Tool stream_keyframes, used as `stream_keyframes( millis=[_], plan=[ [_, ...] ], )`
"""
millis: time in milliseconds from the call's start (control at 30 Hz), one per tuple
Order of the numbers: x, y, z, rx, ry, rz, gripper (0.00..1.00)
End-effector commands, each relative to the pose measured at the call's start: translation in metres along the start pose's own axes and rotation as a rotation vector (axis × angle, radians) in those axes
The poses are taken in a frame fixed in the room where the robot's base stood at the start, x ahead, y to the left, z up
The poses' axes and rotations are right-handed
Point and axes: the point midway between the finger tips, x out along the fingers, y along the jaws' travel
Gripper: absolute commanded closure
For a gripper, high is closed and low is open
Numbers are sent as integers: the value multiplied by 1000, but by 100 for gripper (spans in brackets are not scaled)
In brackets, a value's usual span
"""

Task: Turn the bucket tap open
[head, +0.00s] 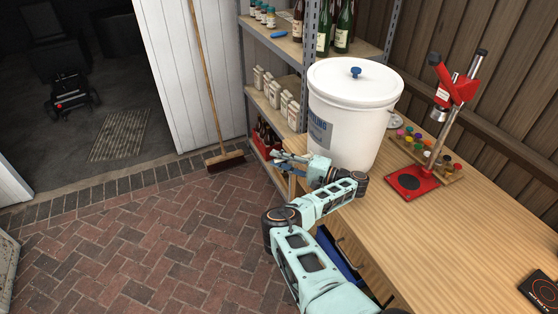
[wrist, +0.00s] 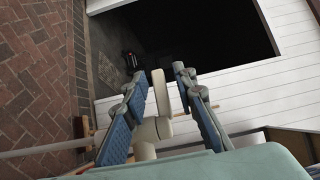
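The white lidded bucket (head: 343,115) stands on the wooden bench near its far left edge. In the wrist view its cream tap (wrist: 161,92) shows between my two fingers, with a rounded part of it lower down near the finger bases. My gripper (wrist: 161,80) is open, one blue-padded finger on each side of the tap, with narrow gaps visible. In the head view my gripper (head: 276,156) is at the front left of the bucket, and the tap is not visible there.
A metal shelf (head: 275,95) with bottles and jars stands behind the bucket. A red bottle capper (head: 411,181) and coloured caps (head: 417,138) are right of it on the bench (head: 440,240). A broom (head: 225,160) leans at the wall. The brick floor left is clear.

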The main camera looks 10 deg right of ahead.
Motion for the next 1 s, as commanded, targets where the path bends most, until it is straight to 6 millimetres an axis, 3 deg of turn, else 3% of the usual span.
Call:
stream_keyframes(
  millis=[567,1000],
  plan=[
    [1,-1,0,0,32,-1,72],
    [11,-3,-11,3,358,-4,72]
  ],
)
